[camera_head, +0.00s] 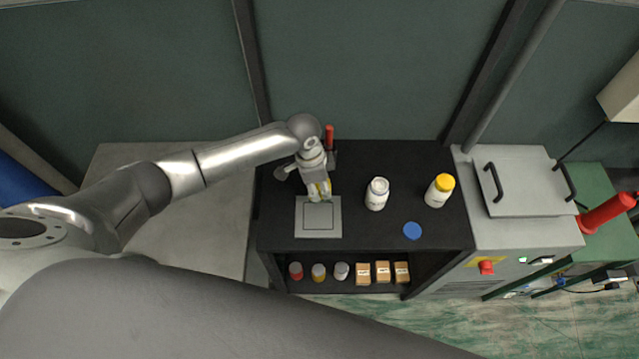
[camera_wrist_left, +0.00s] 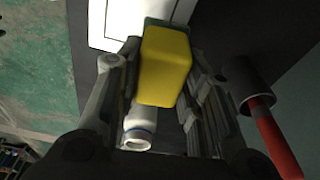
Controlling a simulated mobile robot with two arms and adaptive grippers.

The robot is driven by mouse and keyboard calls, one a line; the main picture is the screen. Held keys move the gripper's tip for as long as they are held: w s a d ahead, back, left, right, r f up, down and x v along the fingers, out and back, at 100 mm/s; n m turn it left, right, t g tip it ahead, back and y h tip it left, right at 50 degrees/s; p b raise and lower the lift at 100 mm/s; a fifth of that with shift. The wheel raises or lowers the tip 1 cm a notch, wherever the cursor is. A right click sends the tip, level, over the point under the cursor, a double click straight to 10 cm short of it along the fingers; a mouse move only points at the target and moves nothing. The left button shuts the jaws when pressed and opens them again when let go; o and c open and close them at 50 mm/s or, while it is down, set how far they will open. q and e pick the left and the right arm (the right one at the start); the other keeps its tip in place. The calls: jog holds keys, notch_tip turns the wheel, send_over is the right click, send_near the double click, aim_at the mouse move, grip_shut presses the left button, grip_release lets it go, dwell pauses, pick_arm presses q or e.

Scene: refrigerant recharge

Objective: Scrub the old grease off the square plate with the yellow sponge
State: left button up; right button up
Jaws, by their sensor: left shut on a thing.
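The square plate (camera_head: 318,230) is light grey with a thin dark square outline and lies flat on the black table. My left gripper (camera_head: 321,196) points down over the plate's far edge. It is shut on the yellow sponge (camera_wrist_left: 165,65), which sits between the fingers in the left wrist view with a green layer at its far end. Part of the plate (camera_wrist_left: 112,22) shows beyond the sponge there. I cannot tell whether the sponge touches the plate, and no grease can be made out. My right gripper is not in view.
Right of the plate stand a white jar (camera_head: 377,194), a yellow-capped bottle (camera_head: 439,190) and a blue disc (camera_head: 412,230). A red-handled tool (camera_head: 329,134) stands in a dark holder behind the gripper. Small jars and boxes (camera_head: 382,271) fill the lower shelf. A grey machine (camera_head: 520,230) adjoins at right.

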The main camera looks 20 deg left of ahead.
pick_arm(q)
jog(key=shift+w+r+p, duration=0.15)
jog(key=shift+r+p, duration=0.15)
jog(key=shift+r, duration=0.3)
jog(key=shift+w+r+p, duration=0.15)
jog(key=shift+r+p, duration=0.15)
jog(key=shift+r, duration=0.25)
jog(key=shift+s+r, duration=0.2)
jog(key=shift+r, duration=0.15)
jog(key=shift+w+f, duration=0.1)
